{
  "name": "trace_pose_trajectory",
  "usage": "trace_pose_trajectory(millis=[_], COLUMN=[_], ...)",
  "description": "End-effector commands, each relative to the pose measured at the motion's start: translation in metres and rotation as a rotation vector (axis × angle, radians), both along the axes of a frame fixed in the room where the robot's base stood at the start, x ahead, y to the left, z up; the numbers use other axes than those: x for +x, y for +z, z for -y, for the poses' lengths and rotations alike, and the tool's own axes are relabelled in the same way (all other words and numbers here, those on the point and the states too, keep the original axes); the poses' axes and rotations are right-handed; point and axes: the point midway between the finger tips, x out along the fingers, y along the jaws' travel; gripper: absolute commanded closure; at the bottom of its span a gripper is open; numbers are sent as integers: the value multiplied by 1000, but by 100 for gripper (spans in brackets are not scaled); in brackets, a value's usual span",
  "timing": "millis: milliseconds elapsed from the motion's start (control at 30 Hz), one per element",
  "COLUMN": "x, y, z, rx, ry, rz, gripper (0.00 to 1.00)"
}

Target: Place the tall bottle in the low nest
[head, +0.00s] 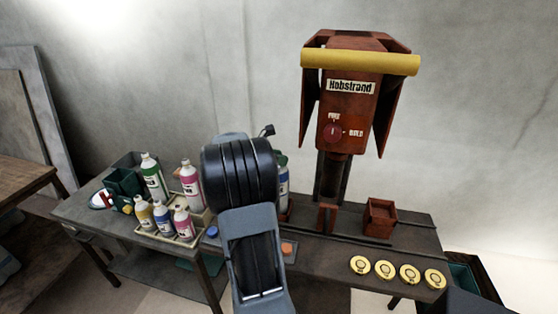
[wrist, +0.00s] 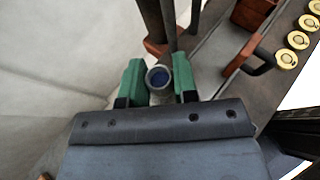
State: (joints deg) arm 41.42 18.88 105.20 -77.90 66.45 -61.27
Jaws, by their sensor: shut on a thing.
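A bottle with a blue top (wrist: 158,77) stands between the two green fingers of my gripper (wrist: 159,84) in the wrist view, seen from above. The fingers are shut on it. In the head view a white and blue bottle (head: 283,183) shows just right of my arm, partly hidden by it. A red open box (head: 380,217) and a lower red bracket (head: 327,217) sit on the bench below the red machine. Another red piece (wrist: 155,47) lies just beyond the held bottle in the wrist view. I cannot tell which of these is the low nest.
The red Hobstrand machine (head: 350,95) with a yellow bar rises above the bench (head: 320,250). Several bottles stand in a tray (head: 165,238) at left, near a green bin (head: 122,185). Several gold discs (head: 385,269) line the front right edge. An orange piece (head: 288,248) lies near my arm.

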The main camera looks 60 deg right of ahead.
Motion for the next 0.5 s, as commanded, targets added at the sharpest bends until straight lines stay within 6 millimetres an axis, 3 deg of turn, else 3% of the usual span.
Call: trace_pose_trajectory(millis=[500], x=[0], y=[-9], z=[0], rx=[-2], ry=[1], rz=[0], gripper=[100])
